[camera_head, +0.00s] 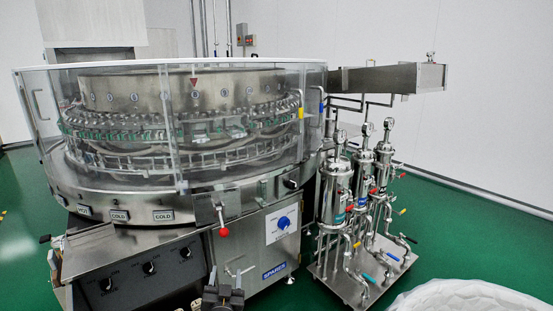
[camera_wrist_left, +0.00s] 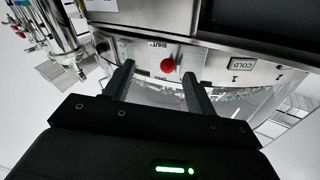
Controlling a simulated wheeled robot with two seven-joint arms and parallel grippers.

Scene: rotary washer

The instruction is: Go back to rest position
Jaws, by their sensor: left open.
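The rotary washer (camera_head: 240,205) fills the left and middle of the head view, with a clear guard around its ring. A red knob (camera_head: 224,232) sits on its front lever, and it also shows in the left wrist view (camera_wrist_left: 168,66). My left gripper (camera_head: 223,290) is at the bottom of the head view, in front of the washer's lower cabinet. In the left wrist view its two dark fingers (camera_wrist_left: 158,82) are spread apart with nothing between them, and the red knob appears beyond the gap. My right gripper is not in view.
A control panel with black knobs (camera_head: 150,267) juts out at the lower left. Steel filter housings (camera_head: 336,190) with pipes and valves stand on the right. A white rounded thing (camera_head: 450,297) is at the lower right. Green floor (camera_head: 440,240) is clear at the right.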

